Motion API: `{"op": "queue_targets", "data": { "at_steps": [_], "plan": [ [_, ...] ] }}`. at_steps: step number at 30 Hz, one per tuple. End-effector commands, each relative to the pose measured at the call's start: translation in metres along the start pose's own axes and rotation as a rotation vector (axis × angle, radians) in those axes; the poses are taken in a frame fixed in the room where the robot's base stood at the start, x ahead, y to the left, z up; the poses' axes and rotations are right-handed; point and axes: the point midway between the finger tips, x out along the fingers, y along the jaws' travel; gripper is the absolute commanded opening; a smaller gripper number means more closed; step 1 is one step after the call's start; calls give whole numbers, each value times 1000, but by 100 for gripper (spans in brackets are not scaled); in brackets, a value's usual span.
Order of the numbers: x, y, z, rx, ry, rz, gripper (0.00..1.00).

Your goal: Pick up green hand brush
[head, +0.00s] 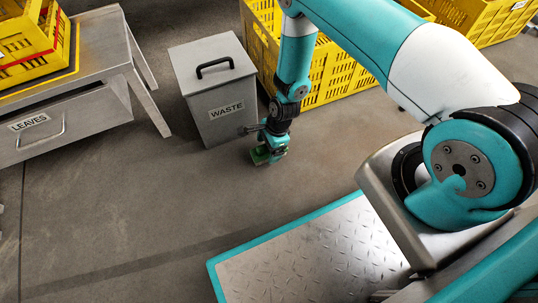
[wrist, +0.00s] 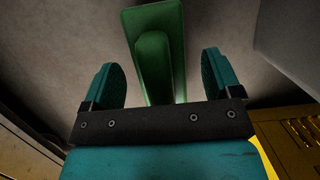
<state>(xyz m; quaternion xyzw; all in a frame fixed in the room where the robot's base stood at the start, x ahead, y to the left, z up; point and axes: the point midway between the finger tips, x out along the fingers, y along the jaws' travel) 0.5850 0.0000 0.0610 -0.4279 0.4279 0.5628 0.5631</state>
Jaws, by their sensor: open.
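The green hand brush (wrist: 152,55) shows in the wrist view as a long green body with a raised handle. It runs from the top of the picture down between my fingers. My gripper (wrist: 162,80) is open, with one teal finger on each side of the brush and a gap on both sides. The near end of the brush is hidden behind the dark bar of my gripper. In the head view my gripper (head: 269,155) points down low over the floor beside the waste bin, and a bit of the green brush (head: 260,155) shows at the fingers.
A grey bin marked WASTE (head: 215,88) stands just left of my gripper. Yellow crates (head: 333,75) are behind my arm. A metal table with a LEAVES drawer (head: 50,127) stands at the left with a yellow crate (head: 32,45) on it. The floor in front is clear.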

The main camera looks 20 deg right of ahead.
Motion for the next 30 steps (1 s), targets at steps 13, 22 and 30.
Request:
{"op": "queue_targets", "data": {
  "at_steps": [13, 22, 30],
  "plan": [
    [12, 0, 0, 0, 0, 0, 54],
    [11, 0, 0, 0, 0, 0, 26],
    [1, 0, 3, 0, 0, -1, 26]
  ]
}}
